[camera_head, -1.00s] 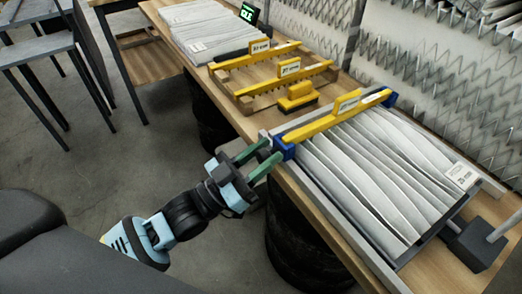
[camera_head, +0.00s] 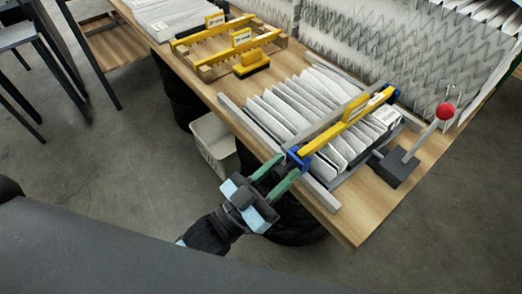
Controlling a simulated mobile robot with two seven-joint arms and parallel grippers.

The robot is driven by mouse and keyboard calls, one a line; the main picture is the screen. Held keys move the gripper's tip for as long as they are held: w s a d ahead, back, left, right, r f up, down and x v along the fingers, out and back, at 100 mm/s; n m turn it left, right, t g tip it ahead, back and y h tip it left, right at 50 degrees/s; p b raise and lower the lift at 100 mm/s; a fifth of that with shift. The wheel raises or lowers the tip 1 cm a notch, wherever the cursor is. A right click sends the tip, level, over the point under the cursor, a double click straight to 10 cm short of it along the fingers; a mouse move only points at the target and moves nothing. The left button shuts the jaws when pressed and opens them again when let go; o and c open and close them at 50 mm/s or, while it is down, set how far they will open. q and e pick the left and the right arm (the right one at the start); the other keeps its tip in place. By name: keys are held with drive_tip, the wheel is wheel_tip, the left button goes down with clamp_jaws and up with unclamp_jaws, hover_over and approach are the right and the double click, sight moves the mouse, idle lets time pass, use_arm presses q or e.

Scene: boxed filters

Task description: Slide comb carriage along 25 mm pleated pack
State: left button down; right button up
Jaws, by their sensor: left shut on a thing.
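The comb carriage (camera_head: 329,138) is a yellow bar with blue end blocks, lying across the pleated pack (camera_head: 303,100) near its right end. The white pack lies between grey rails (camera_head: 250,125). Its pleats stand in separate, fairly regular folds to the left of the carriage, and a short section shows to the right. My left gripper (camera_head: 285,168), with green fingers, is shut on the carriage's near blue end block (camera_head: 297,157) at the table's front edge. The bar hides part of the pleats beneath it. My right gripper is not in view.
A dark block with a lever and red knob (camera_head: 445,111) stands right of the pack. Yellow combs (camera_head: 225,45) sit on a wooden rack at the left. A wire-backed panel (camera_head: 400,50) rises behind. A white bin (camera_head: 212,142) stands below the table edge.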

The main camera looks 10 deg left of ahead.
use_arm(q)
drive_tip(key=s+d, duration=0.4)
drive_tip(key=d, duration=0.1)
drive_tip(key=shift+s+d+f+p, duration=0.1)
drive_tip(key=shift+s+d+p, duration=0.05)
drive_tip(key=shift+d+p, duration=0.15)
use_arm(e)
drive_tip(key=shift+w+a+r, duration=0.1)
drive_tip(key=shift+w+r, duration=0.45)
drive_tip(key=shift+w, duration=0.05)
use_arm(q)
drive_tip(key=c, duration=1.1)
unclamp_jaws()
drive_tip(key=shift+a, duration=0.1)
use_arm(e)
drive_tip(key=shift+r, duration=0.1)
use_arm(q)
drive_tip(key=b+v, duration=0.1)
drive_tip(key=v, duration=0.6)
drive_tip(key=shift+s+a+b, duration=0.2)
drive_tip(key=shift+s+b, duration=0.1)
drive_tip(key=shift+b, duration=0.1)
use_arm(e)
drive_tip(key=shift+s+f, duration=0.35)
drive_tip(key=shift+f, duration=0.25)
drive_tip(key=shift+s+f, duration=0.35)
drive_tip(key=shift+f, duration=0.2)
